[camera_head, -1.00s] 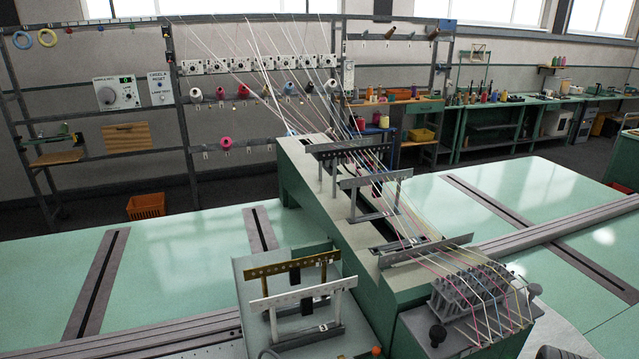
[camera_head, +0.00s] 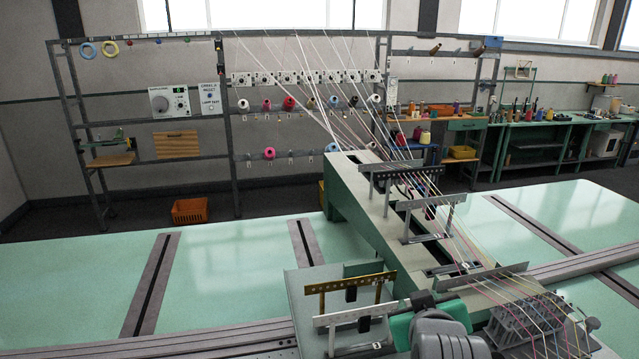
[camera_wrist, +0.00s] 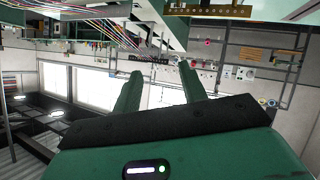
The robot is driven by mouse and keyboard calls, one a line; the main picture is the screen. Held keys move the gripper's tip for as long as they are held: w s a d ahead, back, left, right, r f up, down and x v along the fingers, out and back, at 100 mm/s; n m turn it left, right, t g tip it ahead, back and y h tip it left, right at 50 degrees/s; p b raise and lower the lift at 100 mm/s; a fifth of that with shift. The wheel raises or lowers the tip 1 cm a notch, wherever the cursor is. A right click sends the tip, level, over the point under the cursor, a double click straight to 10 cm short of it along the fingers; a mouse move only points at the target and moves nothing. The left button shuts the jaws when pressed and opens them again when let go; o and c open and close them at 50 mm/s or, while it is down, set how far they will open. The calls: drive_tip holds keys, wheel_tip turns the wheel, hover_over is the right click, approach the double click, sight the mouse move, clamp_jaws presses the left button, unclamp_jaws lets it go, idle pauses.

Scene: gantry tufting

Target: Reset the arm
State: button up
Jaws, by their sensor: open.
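My gripper (camera_wrist: 160,68) shows in the wrist view with its two green fingers spread apart. Nothing is between them, and the wrist view is upside down, facing the windows and wall. In the head view, a grey and green part of my arm (camera_head: 440,335) is at the bottom, right of the small green stand with a brass perforated bar (camera_head: 350,285) and a white perforated bar (camera_head: 355,315). The fingers cannot be made out clearly in the head view.
The long green machine (camera_head: 385,225) carries several grey perforated bars and coloured yarns running to a grey guide block (camera_head: 525,325). Pale green tabletops (camera_head: 230,270) on both sides are clear. A yarn rack (camera_head: 235,150) and orange crate (camera_head: 190,211) stand behind.

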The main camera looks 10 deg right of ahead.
drive_tip(key=s+a+r+t+p, duration=0.15)
drive_tip(key=a+r+t, duration=0.35)
drive_tip(key=a+r, duration=0.7)
drive_tip(key=s+a+r+t+y+p, duration=0.1)
drive_tip(key=s+a+r+t+y, duration=0.1)
drive_tip(key=s+a+r+t, duration=0.2)
drive_tip(key=s+a+r+t+y+p, duration=0.1)
drive_tip(key=s+a+r+t+y, duration=0.2)
drive_tip(key=s+a+r, duration=0.7)
drive_tip(key=s+r+t, duration=0.1)
drive_tip(key=s+r, duration=0.3)
drive_tip(key=r, duration=0.2)
drive_tip(key=shift+s+a+r, duration=0.15)
drive_tip(key=shift+a+r, duration=0.1)
drive_tip(key=shift+r, duration=0.1)
drive_tip(key=shift+a, duration=0.1)
